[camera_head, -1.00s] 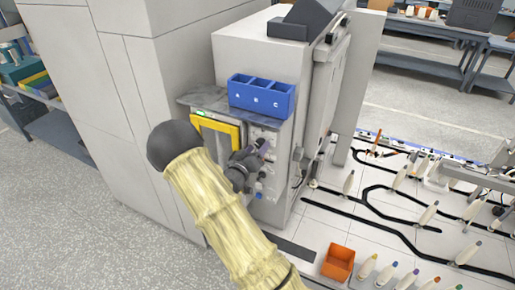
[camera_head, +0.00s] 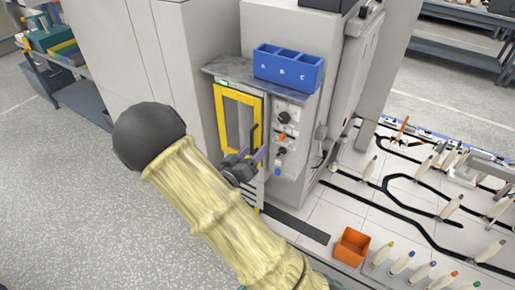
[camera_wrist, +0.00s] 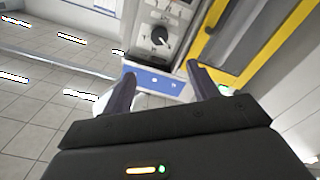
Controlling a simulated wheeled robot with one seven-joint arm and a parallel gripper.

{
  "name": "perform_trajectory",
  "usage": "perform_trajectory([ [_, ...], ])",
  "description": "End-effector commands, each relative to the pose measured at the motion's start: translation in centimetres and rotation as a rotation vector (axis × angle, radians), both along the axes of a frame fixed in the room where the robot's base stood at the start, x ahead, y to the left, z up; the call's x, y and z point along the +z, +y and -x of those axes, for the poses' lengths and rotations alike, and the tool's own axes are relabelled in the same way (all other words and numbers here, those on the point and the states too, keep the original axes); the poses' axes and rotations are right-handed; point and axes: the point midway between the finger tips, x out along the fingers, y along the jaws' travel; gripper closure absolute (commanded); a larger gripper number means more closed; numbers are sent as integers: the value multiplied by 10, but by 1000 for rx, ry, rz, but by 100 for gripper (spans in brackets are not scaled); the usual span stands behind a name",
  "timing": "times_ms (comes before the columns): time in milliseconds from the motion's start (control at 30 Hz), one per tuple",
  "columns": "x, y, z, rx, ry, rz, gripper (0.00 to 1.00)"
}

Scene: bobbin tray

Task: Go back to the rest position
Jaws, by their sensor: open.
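My gripper (camera_head: 256,163) is in front of the machine's lower front, beside the yellow-framed door (camera_head: 218,112), with my sleeved arm reaching up to it from the bottom of the head view. In the wrist view my gripper (camera_wrist: 158,88) has its two dark fingers spread apart with nothing between them. Beyond the fingers the wrist view shows the control panel with a black knob (camera_wrist: 160,36) and the yellow frame (camera_wrist: 245,45). The gripper's fingertips are small and partly hard to make out in the head view.
A blue bin marked A, B, C (camera_head: 288,70) sits on a grey shelf on the machine (camera_head: 272,25). An orange box (camera_head: 351,246) stands on the white tiled surface at lower right, near several bobbins (camera_head: 402,262) and black tracks. Speckled floor (camera_head: 60,200) is open at left.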

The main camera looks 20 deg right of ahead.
Motion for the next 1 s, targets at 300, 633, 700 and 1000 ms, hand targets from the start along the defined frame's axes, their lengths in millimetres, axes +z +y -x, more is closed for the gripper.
perform_trajectory([
  [300, 0, -1, 0, -2, 0, 0, 41],
  [633, -8, -3, -8, 46, 42, -150, 41],
  [700, -14, -1, -13, 87, 75, -259, 41],
  [1000, -23, 32, -4, 288, 291, -737, 41],
])
